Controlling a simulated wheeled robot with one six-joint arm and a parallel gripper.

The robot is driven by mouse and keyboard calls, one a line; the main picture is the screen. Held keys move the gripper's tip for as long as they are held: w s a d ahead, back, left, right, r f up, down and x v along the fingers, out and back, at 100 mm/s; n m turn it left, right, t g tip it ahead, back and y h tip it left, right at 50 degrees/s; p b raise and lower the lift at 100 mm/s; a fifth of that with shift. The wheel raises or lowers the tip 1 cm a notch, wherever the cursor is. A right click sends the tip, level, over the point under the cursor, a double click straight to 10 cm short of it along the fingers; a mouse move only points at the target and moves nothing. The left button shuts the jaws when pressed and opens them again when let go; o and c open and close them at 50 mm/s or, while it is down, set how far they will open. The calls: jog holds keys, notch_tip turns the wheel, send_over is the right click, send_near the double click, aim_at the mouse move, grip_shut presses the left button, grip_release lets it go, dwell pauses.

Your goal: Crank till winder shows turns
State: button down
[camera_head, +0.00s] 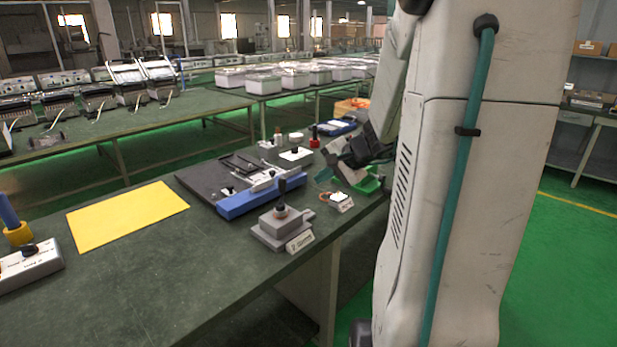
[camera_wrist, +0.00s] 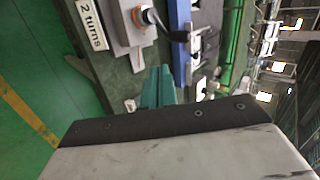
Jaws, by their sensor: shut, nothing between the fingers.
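The winder (camera_head: 268,237) is a grey block on the front edge of the bench, with an orange ring and a black crank handle (camera_head: 282,188) pointing up. A pale label plate (camera_head: 299,241) leans at its front. In the wrist view the winder (camera_wrist: 122,14) is at the top, and its label (camera_wrist: 92,24) reads "2 turns". The black handle (camera_wrist: 168,27) reaches right from the orange ring there. My gripper (camera_head: 324,177) is behind and right of the winder, apart from it. In the wrist view its teal fingers (camera_wrist: 158,72) are together and empty, below the handle.
A blue-edged fixture (camera_head: 235,205) with a dark plate stands just behind the winder. A small white-topped block (camera_head: 341,204) and a green bin (camera_head: 369,186) are to the right. A yellow mat (camera_head: 128,215) lies left. The bench front is clear.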

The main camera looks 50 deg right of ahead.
aim_at(285, 185)
jog(key=w+a+f, duration=0.1)
jog(key=w+f, duration=0.4)
jog(key=w, duration=0.4)
jog(key=shift+w+a+f, duration=0.15)
jog(key=shift+w+a, duration=0.15)
jog(key=shift+w, duration=0.05)
jog(key=shift+w+a+n+y, duration=0.15)
jog(key=shift+w+n+y, duration=0.3)
jog(key=shift+w, duration=0.45)
jog(key=shift+s, duration=0.15)
